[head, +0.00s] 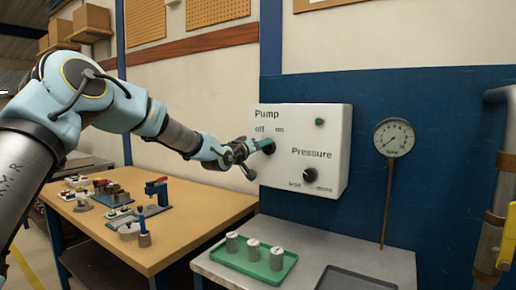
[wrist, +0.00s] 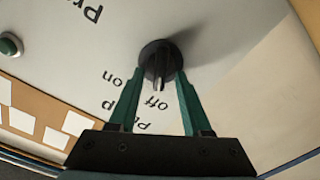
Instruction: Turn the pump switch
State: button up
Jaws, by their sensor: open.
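The pump switch (wrist: 157,60) is a round black knob with a raised bar on a white control box (head: 335,160). In the wrist view the bar lies along the picture's height, its lower end toward the word "off". My gripper (wrist: 162,76) is open, with its green fingers on either side of the knob's bar. I cannot tell whether the fingers touch it. In the head view my gripper (head: 263,145) is at the box's left part, below the "off" and "on" labels, and largely hides the switch.
The same box carries a black pressure knob (head: 309,175) and a green button (head: 319,122). A dial gauge (head: 394,137) on a pipe stands to the right. Below are a green tray (head: 235,262) with metal cylinders and a wooden bench (head: 185,235) with tools.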

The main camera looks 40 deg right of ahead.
jog(key=b+v, duration=0.3)
jog(key=v, duration=0.7)
jog(key=shift+a, duration=0.3)
jog(key=w+a+f+n+t+y, duration=0.1)
jog(key=w+a+f+y, duration=0.3)
jog(key=a, duration=0.5)
jog(key=w+a+f+n+t+y+p, duration=0.1)
jog(key=w+a+f+y, duration=0.15)
jog(key=a+f, duration=0.55)
jog(key=w+a+f+n+y, duration=0.1)
jog(key=w+a+f+y, duration=0.25)
jog(key=a, duration=0.75)
jog(key=s+a+f+n+g+y, duration=0.1)
jog(key=s+a+f+y, duration=0.15)
jog(key=a, duration=0.65)
jog(key=s+a+f+n+y, duration=0.1)
jog(key=s+a+f+y, duration=0.15)
jog(key=a, duration=0.65)
jog(key=s+a+f+n+g+y+p, duration=0.1)
jog(key=s+a+g, duration=0.3)
jog(key=s+a, duration=0.8)
jog(key=shift+f+n+y, duration=0.35)
jog(key=shift+n+y, duration=0.25)
jog(key=shift+n, duration=0.2)
jog(key=shift+w+a, duration=0.1)
jog(key=shift+c, duration=0.4)
